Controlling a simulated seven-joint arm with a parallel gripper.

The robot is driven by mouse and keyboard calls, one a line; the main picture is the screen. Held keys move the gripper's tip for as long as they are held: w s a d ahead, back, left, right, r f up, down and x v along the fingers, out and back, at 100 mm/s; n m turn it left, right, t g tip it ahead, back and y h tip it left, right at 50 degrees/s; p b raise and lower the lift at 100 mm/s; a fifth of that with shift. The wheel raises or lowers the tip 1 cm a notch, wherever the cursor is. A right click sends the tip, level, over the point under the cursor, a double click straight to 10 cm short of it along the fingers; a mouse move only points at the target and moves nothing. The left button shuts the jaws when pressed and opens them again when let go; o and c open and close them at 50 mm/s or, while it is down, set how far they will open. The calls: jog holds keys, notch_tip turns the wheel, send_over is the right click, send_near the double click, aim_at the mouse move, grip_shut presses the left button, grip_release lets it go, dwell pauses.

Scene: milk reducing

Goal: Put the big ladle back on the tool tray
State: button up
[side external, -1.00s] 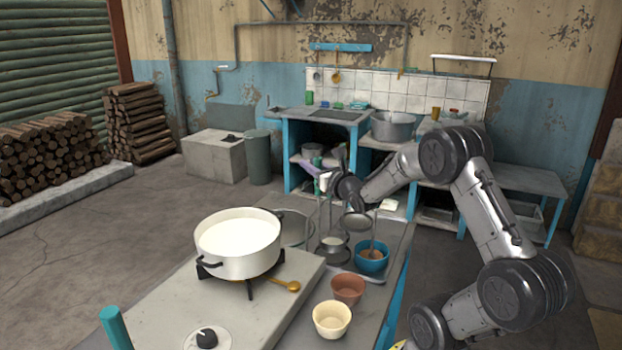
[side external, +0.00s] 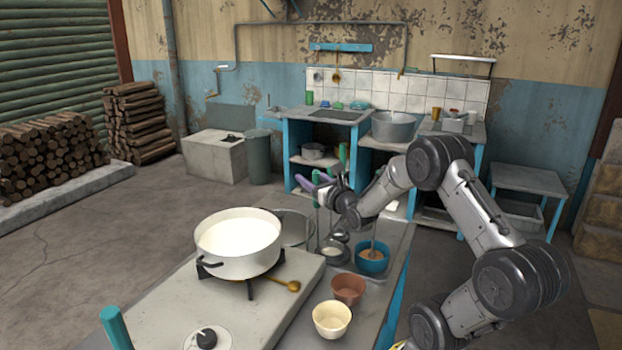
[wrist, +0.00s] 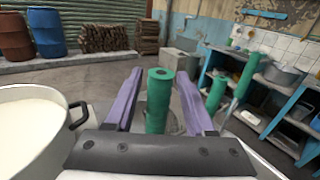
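My gripper (side external: 316,186) has purple fingers, which stand spread apart in the wrist view (wrist: 160,85). A green ladle handle (wrist: 158,100) stands upright between them, with a small gap visible on each side. More green handles (wrist: 216,94) stand to its right. In the side view, ladle bowls (side external: 333,251) hang or rest low over the grey tool tray (side external: 362,279), beneath my gripper. I cannot tell which bowl belongs to the handle between the fingers, or whether the big ladle touches the tray.
A blue bowl (side external: 372,260) is at the tray's right. Brown (side external: 348,289) and cream (side external: 332,319) bowls stand in front.

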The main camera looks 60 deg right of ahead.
dwell(0.3)
jog(key=v, duration=1.2)
jog(key=a+r+m+g+y, duration=0.2)
jog(key=a+m, duration=0.4)
jog(key=m, duration=0.2)
jog(key=a+r+m+g+y, duration=0.2)
jog(key=a+m+y, duration=0.1)
jog(key=a+m, duration=0.35)
jog(key=s+a+m+g+y, duration=0.5)
jog(key=s+a+m, duration=0.7)
jog(key=m, duration=0.3)
jog(key=shift+s+a+f, duration=0.3)
jog(key=shift+a+f, duration=0.2)
jog(key=shift+a, duration=0.2)
